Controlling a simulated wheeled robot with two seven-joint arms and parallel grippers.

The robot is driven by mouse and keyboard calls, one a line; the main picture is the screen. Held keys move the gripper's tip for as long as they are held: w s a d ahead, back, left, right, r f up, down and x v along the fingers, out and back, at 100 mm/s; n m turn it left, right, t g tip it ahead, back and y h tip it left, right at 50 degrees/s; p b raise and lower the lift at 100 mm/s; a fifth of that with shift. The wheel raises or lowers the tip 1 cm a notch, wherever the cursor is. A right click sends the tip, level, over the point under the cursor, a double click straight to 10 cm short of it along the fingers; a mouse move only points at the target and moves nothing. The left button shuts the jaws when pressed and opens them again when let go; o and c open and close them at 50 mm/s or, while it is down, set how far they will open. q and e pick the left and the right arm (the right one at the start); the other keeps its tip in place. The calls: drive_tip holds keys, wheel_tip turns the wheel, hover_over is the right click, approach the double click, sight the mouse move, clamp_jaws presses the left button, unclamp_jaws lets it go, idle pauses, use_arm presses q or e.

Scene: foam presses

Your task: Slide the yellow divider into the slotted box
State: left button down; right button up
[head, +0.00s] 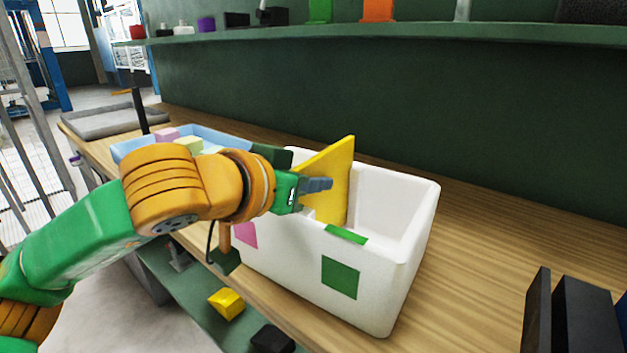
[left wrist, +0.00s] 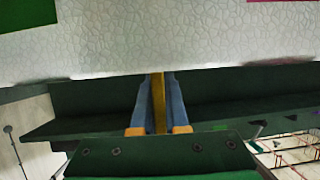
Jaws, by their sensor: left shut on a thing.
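The slotted box (head: 300,268) is a white open box on the wooden bench, with a green patch on its front rim and green and pink patches on its front wall. Its wall also fills the upper left wrist view (left wrist: 150,45). The yellow divider (head: 338,175) stands upright over the box's opening, its lower part close to the green rim patch. My left gripper (head: 318,184) is shut on the divider's near side. In the left wrist view the divider (left wrist: 158,100) shows edge-on between the fingers. I cannot tell whether its edges are in slots. My right gripper is not in view.
A blue bin (head: 125,147) with pink and pale green blocks stands left, behind my arm. A grey tray (head: 100,122) lies at the bench's far end. Dark upright blocks (head: 580,310) stand lower right. A yellow block (head: 227,303) lies below the bench.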

use_arm(q)
drive_tip(key=shift+f, duration=0.3)
drive_tip(key=c, duration=0.8)
unclamp_jaws()
drive_tip(key=shift+c, duration=0.2)
drive_tip(key=shift+s, duration=0.1)
drive_tip(key=b+v, duration=0.1)
drive_tip(key=v, duration=0.6)
